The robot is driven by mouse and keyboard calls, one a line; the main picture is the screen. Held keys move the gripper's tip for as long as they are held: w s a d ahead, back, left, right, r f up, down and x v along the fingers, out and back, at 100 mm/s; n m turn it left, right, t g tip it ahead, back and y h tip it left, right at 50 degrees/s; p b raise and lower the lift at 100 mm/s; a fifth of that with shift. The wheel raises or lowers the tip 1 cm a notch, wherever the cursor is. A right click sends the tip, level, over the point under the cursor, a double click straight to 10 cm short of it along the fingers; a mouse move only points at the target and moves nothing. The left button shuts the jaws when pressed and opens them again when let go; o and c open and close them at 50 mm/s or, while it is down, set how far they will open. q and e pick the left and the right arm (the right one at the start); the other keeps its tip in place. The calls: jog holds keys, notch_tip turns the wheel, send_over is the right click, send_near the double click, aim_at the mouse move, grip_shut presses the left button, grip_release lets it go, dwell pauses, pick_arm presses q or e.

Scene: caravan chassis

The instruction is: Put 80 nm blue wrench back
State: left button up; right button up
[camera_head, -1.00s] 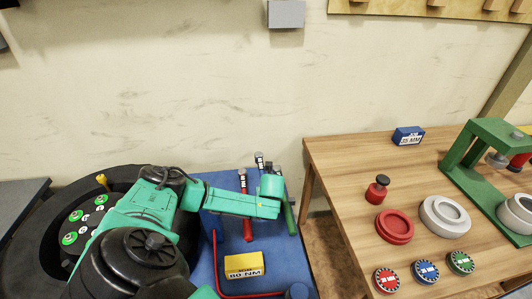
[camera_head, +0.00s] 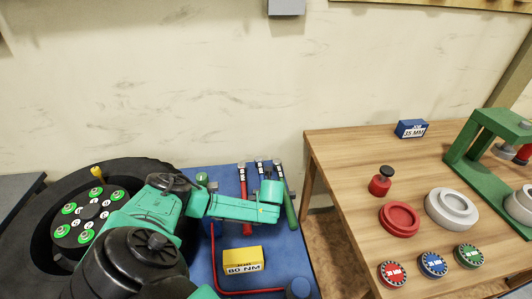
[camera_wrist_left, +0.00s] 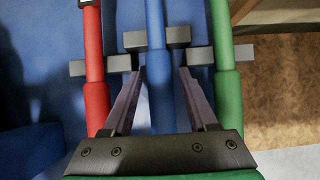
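The blue wrench (camera_head: 260,168) lies on the blue surface between the red wrench (camera_head: 243,173) and the green wrench (camera_head: 290,211). In the left wrist view the blue handle (camera_wrist_left: 155,25) runs between a pair of dark blocks. My left gripper (camera_wrist_left: 162,72) is open, with one finger on each side of the blue handle and a visible gap on the right side. In the head view my left gripper (camera_head: 270,193) is over the wrenches and its fingertips are hidden. My right gripper is not in view.
A yellow block marked 80 NM (camera_head: 243,261) and a red rod lie on the blue surface (camera_head: 205,268). A wheel (camera_head: 48,258) stands at left. The wooden table (camera_head: 345,160) at right holds a green press (camera_head: 478,150), red and white round parts and several labelled discs.

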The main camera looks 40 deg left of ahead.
pick_arm(q)
jog(key=shift+s+f, duration=0.1)
jog(key=p+v, duration=0.1)
jog(key=v, duration=1.3)
jog(key=shift+d+r, duration=0.15)
jog(key=shift+r, duration=0.2)
